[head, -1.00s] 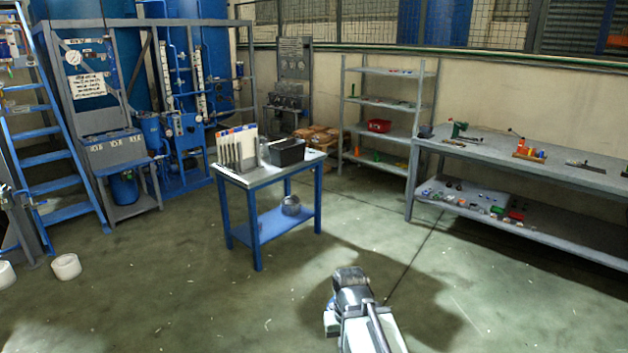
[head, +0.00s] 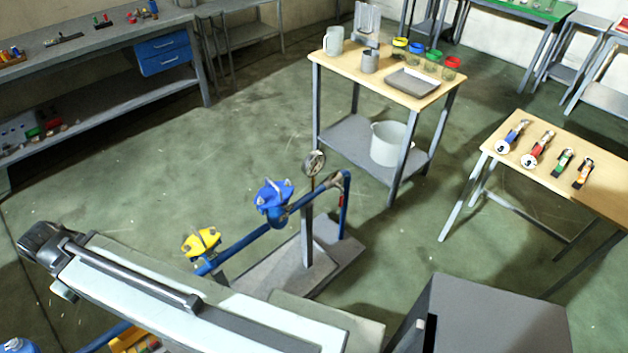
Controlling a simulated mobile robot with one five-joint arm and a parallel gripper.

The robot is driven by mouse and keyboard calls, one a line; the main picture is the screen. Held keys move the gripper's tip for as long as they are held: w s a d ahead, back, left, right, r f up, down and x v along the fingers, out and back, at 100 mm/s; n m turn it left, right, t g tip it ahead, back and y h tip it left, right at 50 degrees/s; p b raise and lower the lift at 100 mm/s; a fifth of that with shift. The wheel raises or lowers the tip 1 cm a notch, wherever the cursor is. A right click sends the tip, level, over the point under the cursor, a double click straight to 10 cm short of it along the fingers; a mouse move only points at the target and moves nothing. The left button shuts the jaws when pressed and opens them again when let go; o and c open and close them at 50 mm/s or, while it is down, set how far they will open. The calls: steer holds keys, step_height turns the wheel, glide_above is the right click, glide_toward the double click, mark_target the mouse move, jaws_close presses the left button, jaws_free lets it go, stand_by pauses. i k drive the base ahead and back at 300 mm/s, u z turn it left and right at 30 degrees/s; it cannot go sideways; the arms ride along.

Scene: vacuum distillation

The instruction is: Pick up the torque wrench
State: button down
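Several hand tools lie side by side on a light wooden table at the right. One has blue on it (head: 512,136), one red (head: 538,149), one green (head: 563,163) and one orange (head: 583,173). The blue and red ones have round white dial-like ends. I cannot tell from this distance which, if any, is the torque wrench. My arm crosses the lower left, well away from that table. I see no gripper fingers, so I cannot tell whether they hold anything.
The tool table (head: 610,197) stands beyond a grey cabinet (head: 495,315). A pipe stand with a blue valve (head: 273,196) and a yellow valve (head: 201,242) is close to my arm. A wooden-topped table (head: 335,71) holds jars and a tray. Green floor lies clear between the tables.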

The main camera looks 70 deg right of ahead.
mark_target(524, 123)
steer(key=z, duration=1.55)
steer(key=k, duration=0.8)
steer(key=z, duration=0.3)
steer(key=i, duration=1)
steer(key=z, duration=0.9)
